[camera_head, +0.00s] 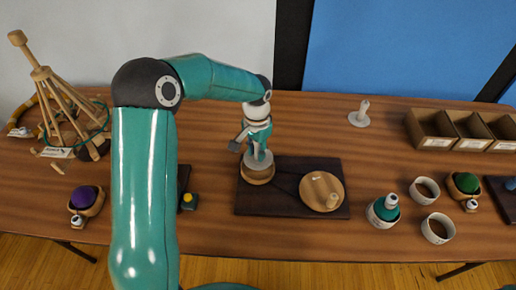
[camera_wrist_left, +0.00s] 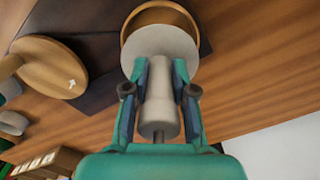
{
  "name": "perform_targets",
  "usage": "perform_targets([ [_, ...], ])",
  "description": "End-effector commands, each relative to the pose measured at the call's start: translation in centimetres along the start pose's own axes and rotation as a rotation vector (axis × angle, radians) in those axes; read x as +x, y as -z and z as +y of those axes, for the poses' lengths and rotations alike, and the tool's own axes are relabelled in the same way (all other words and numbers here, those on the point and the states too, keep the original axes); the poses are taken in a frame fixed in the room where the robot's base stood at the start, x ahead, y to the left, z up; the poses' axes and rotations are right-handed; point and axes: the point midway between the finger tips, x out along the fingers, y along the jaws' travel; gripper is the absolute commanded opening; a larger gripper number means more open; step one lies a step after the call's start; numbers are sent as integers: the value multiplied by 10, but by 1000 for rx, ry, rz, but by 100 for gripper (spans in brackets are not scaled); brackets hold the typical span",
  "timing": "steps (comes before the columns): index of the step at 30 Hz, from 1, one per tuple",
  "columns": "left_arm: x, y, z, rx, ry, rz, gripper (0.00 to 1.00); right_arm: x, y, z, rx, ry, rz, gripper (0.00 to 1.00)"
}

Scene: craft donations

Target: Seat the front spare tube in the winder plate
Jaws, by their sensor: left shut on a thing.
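My left gripper (camera_head: 259,148) is shut on a pale grey tube (camera_wrist_left: 158,98) and points down over the dark board. The tube stands roughly upright above its wide round flange (camera_wrist_left: 162,45), which also shows in the head view (camera_head: 258,160). The flange is at a round wooden holder (camera_head: 257,176) on the board's left half; the holder's rim (camera_wrist_left: 160,7) shows around it in the wrist view. I cannot tell whether the flange rests in the holder or hovers over it. A round wooden disc (camera_head: 318,187) with an upright peg lies on the right half. My right gripper is out of view.
Another pale tube (camera_head: 361,116) with a round foot stands at the back. A divided box (camera_head: 460,129) is at the back right. Several cups and yarn balls stand at the right. A wooden stand (camera_head: 62,100) is at the left. Bare table lies behind the dark board (camera_head: 290,166).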

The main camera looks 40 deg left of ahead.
Motion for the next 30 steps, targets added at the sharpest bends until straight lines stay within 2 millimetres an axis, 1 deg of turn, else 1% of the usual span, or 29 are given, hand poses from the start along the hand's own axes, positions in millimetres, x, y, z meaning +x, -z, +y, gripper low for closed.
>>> perform_targets([
  [1, 7, 0, 0, -1, 0, -1, 10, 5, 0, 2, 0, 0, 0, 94],
  [16, 42, -1, -1, -2, -1, -1, 10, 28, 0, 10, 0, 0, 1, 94],
  [22, 48, -1, -1, -3, 0, -1, 10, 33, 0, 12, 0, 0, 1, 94],
  [30, 49, -1, -1, -3, 0, -1, 10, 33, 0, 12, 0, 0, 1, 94],
])
